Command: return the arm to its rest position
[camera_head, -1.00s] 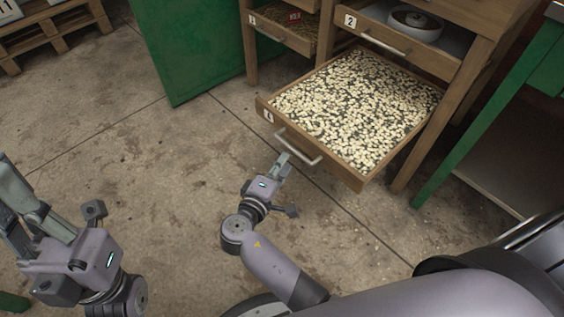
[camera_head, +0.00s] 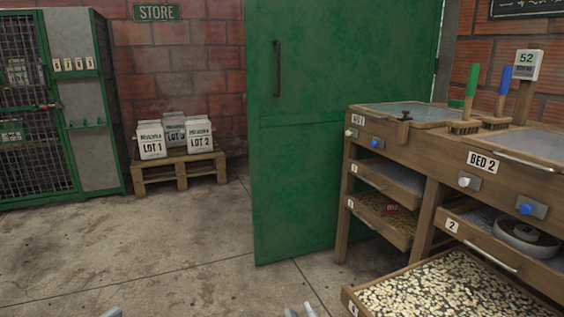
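My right gripper (camera_head: 300,311) shows only as two grey fingertips at the bottom edge, a small gap between them, with nothing seen in the gap. My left gripper (camera_head: 112,312) shows only as a grey tip at the bottom edge, left of the right one. The rest of both arms is out of view. The pulled-out lower drawer (camera_head: 391,282), full of pale beans, stands at the bottom right, cut off by the frame. The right fingertips are left of it in the picture, apart from it.
A wooden bed unit (camera_head: 428,187) with more drawers stands at the right, brushes (camera_head: 468,98) on top. A green door panel (camera_head: 330,170) stands in the middle. A pallet (camera_head: 178,171) with lot containers and a mesh cage (camera_head: 35,110) are behind. The floor at left is clear.

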